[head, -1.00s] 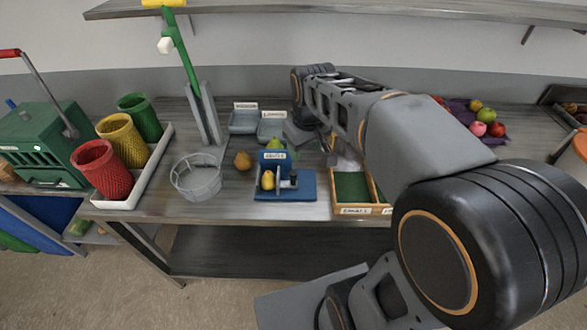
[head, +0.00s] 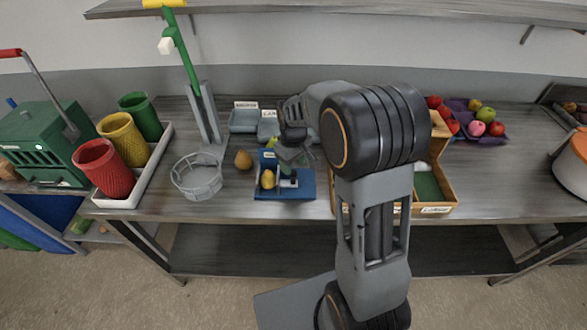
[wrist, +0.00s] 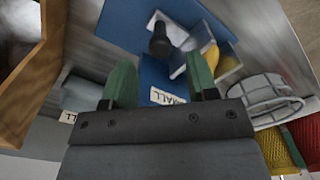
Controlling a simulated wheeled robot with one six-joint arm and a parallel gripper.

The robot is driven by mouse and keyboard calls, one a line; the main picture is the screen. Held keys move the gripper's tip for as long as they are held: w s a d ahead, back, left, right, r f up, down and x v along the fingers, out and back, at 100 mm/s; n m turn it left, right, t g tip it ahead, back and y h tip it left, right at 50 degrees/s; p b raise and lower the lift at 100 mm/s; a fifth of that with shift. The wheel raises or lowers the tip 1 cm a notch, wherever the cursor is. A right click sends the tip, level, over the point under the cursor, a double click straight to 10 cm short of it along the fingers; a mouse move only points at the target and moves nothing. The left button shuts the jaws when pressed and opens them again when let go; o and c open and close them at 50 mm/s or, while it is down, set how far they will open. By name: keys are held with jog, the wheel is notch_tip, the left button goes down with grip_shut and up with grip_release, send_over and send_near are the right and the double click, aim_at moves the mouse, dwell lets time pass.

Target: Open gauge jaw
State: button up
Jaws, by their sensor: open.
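The gauge (head: 303,190) is a blue base with an upright blue block and metal jaw plates, on the bench near its front edge. A yellow pear (head: 267,179) sits in it, against the jaw plates; it also shows in the wrist view (wrist: 211,56). A black knob (wrist: 160,42) stands on the gauge's moving part. My gripper (head: 291,164) is over the gauge, pointing down, and hides much of the block. In the wrist view my gripper (wrist: 162,80) has its two green fingers apart and empty, with the knob beyond the gap between them.
A wire basket (head: 196,177) and a loose pear (head: 243,159) are left of the gauge. Grey trays (head: 243,121) stand behind it. A wooden sorting box (head: 437,209) is close on the right. Red, yellow and green cups (head: 122,140) stand farther left.

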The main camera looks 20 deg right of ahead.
aim_at(293, 172)
jog(key=shift+f, duration=1.75)
grip_shut()
